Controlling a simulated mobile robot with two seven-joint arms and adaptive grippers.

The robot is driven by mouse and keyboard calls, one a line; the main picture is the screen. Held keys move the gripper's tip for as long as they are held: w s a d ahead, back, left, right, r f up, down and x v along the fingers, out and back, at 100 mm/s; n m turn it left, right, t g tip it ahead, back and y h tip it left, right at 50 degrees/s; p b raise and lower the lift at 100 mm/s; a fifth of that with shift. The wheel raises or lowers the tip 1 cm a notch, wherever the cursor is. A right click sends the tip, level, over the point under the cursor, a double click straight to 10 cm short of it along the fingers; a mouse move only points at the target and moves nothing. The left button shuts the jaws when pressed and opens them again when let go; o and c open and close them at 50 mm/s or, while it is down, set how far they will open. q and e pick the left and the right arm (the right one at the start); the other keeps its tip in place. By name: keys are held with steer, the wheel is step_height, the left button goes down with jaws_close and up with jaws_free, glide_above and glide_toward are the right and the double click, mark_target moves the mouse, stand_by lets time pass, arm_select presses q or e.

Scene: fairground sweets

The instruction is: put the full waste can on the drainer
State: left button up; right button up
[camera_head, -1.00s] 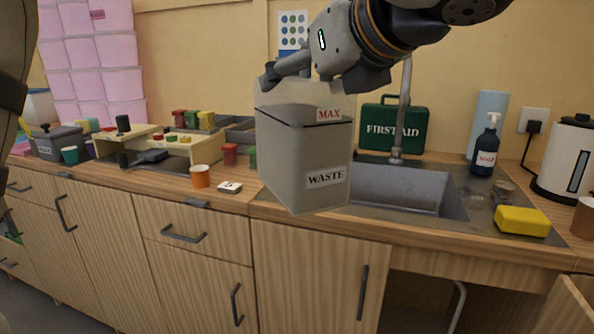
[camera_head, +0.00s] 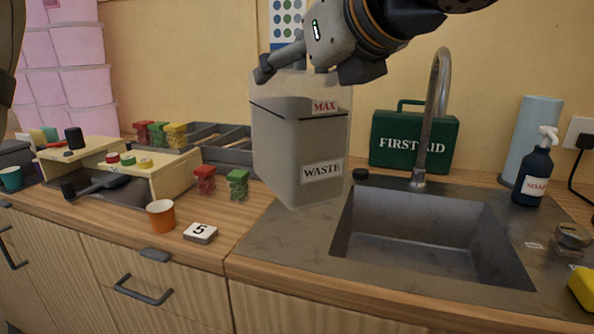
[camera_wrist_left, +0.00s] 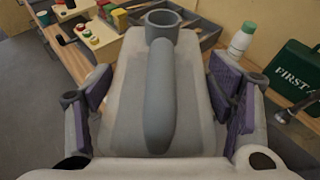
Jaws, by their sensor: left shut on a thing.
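The waste can (camera_head: 285,150) is a tall, pale, see-through square bin with "MAX" and "WASTE" labels. Its grey contents reach a dark line near the MAX label. My left gripper (camera_head: 310,71) is shut on its top and holds it upright. In the left wrist view the gripper's purple pads (camera_wrist_left: 165,95) lie on either side of a pale body with a grey bar. The drainer (camera_head: 270,240) is the flat dark metal area left of the sink. The can appears over its back part; I cannot tell how high. My right gripper is out of view.
The sink (camera_head: 430,235) and tap (camera_head: 437,120) are right of the can, with a green first-aid case (camera_head: 400,140) behind. The drainer's front is bare.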

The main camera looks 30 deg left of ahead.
mark_target(341, 127)
arm_select(q)
steer(key=w+a+f, duration=0.3)
steer(key=w+f, duration=0.3)
steer(key=w+a+f, duration=0.3)
steer(key=w+f, duration=0.3)
steer(key=shift+a+f, duration=0.2)
steer(key=shift+a, duration=0.1)
steer(key=shift+f, duration=0.2)
steer(key=o, duration=1.9)
steer(key=shift+f, duration=0.15)
steer(key=shift+o, duration=0.2)
steer(key=v, duration=1.2)
steer(key=shift+d, duration=0.1)
